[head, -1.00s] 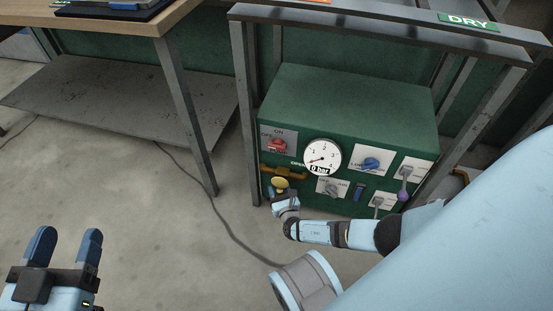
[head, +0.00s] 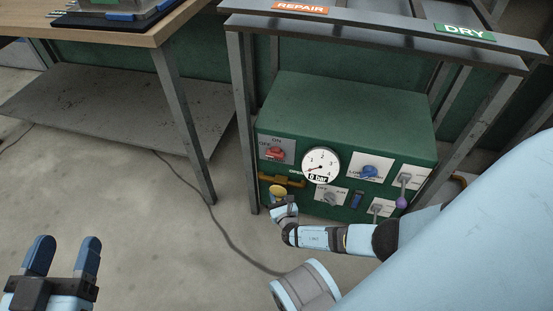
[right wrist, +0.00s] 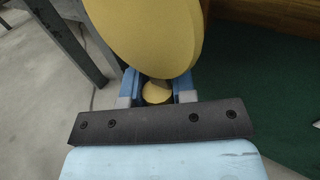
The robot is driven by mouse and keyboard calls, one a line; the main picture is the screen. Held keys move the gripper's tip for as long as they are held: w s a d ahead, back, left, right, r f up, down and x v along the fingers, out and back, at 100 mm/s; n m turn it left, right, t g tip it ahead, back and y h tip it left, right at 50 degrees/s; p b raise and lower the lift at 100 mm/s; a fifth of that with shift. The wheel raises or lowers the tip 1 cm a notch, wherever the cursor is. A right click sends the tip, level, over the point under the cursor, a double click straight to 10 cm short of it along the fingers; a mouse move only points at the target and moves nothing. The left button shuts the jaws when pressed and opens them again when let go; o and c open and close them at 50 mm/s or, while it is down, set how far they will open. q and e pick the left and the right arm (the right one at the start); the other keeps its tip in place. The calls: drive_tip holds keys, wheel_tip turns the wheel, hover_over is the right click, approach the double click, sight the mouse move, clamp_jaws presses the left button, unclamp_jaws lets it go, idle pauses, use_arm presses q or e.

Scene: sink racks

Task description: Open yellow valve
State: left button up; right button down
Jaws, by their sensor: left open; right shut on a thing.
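The yellow valve (head: 278,191) is a round knob at the lower left of the green box's front, below a brass pipe (head: 294,183). My right gripper (head: 280,203) is at the valve, its fingers partly hidden in the head view. In the right wrist view the valve's large yellow disc (right wrist: 150,32) fills the top, and my right gripper (right wrist: 157,88) is shut on a yellow part of it below the disc. The gauge (head: 320,166) reads 0 bar. My left gripper (head: 65,252) is open and empty at the lower left, far from the box.
The green box (head: 350,108) also carries a red switch (head: 275,153), a blue knob (head: 369,172) and a purple-ended lever (head: 402,202). A grey metal frame (head: 243,120) surrounds it. A workbench (head: 150,35) stands left. A cable (head: 222,232) crosses the floor.

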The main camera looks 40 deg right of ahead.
drive_tip(key=shift+s+d+r+n+g+p, duration=0.2)
drive_tip(key=shift+n+g+p, duration=0.15)
drive_tip(key=shift+p, duration=0.2)
use_arm(q)
drive_tip(key=shift+s+d+r+n+g+y+p, duration=0.1)
drive_tip(key=shift+s+d+r+n+p, duration=0.1)
drive_tip(key=shift+s+r+n+p, duration=0.55)
drive_tip(key=shift+s+d+r+n+g+y+p, duration=0.1)
drive_tip(key=shift+d+n+p, duration=0.25)
drive_tip(key=shift+p, duration=0.8)
drive_tip(key=shift+s+d+r+n+g+y+p, duration=0.1)
drive_tip(key=shift+s+r+n+p, duration=0.25)
drive_tip(key=shift+n+p, duration=0.5)
use_arm(e)
drive_tip(key=shift+s+d+r+n+g, duration=0.1)
drive_tip(key=shift+s+d+n+g, duration=0.45)
drive_tip(key=shift+n+g, duration=0.4)
drive_tip(key=shift+s+d+r+n+g, duration=0.1)
drive_tip(key=shift+s+d+n+g, duration=0.5)
drive_tip(key=shift+n, duration=0.5)
drive_tip(key=shift+w+a, duration=0.1)
drive_tip(key=shift+a, duration=0.05)
drive_tip(key=c, duration=0.9)
unclamp_jaws()
drive_tip(key=shift+f, duration=0.1)
use_arm(q)
drive_tip(key=shift+r, duration=0.1)
